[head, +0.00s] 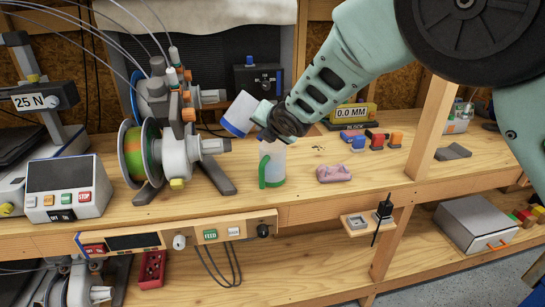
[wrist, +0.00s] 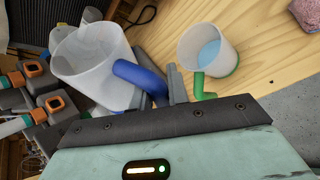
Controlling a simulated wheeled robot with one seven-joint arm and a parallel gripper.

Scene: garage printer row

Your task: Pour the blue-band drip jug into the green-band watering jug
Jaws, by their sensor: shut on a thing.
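The blue-band drip jug (head: 242,110) is a translucent white jug, held tilted in the air above and left of the green-band watering jug. In the wrist view it (wrist: 92,65) shows its open mouth and blue handle. My gripper (head: 264,116) is shut on that handle; its fingers also show in the wrist view (wrist: 175,84). The green-band watering jug (head: 272,160) stands upright on the bench, just below my gripper. The wrist view shows pale blue liquid inside it (wrist: 208,53). I cannot see a stream between the jugs, nor how much the blue-band jug holds.
A spool machine (head: 178,155) with a green-orange spool stands close on the left. A pink block (head: 333,174) lies right of the green-band jug, and small coloured blocks (head: 376,141) sit farther right. A wooden post (head: 432,120) rises at the right.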

